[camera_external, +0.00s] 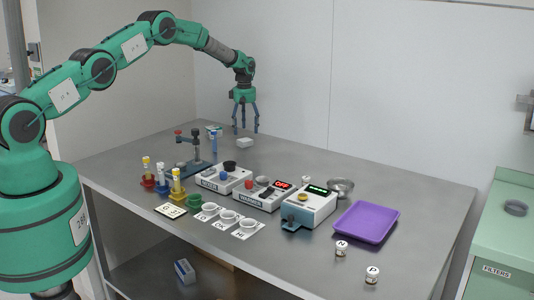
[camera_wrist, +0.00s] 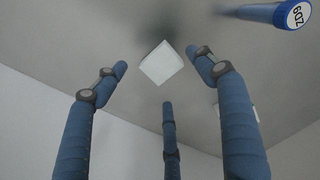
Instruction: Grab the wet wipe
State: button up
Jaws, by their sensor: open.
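A small white square packet, which looks like the wet wipe (camera_external: 245,142), lies flat near the back edge of the table. It also shows in the wrist view as a plain white square (camera_wrist: 161,63) between the fingertips. My gripper (camera_external: 246,129) has three blue fingers, points down and hangs above and around the packet's back side. In the wrist view my gripper (camera_wrist: 158,75) is spread open and empty, its fingers apart from the packet. I cannot tell the exact height of the fingertips above the table.
A blue-capped tube (camera_wrist: 265,14) stands close by, left of my gripper in the external view (camera_external: 213,142). A stand (camera_external: 195,150), instruments (camera_external: 264,193) and a purple tray (camera_external: 366,222) fill the front and right. A wall rises behind.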

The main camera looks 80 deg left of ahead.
aim_at(245, 140)
jog(key=shift+f, duration=0.15)
jog(key=shift+s+a+f, duration=0.1)
jog(key=shift+a+f, duration=0.05)
jog(key=shift+f, duration=2.3)
jog(key=shift+c, duration=0.3)
jog(key=c, duration=0.8)
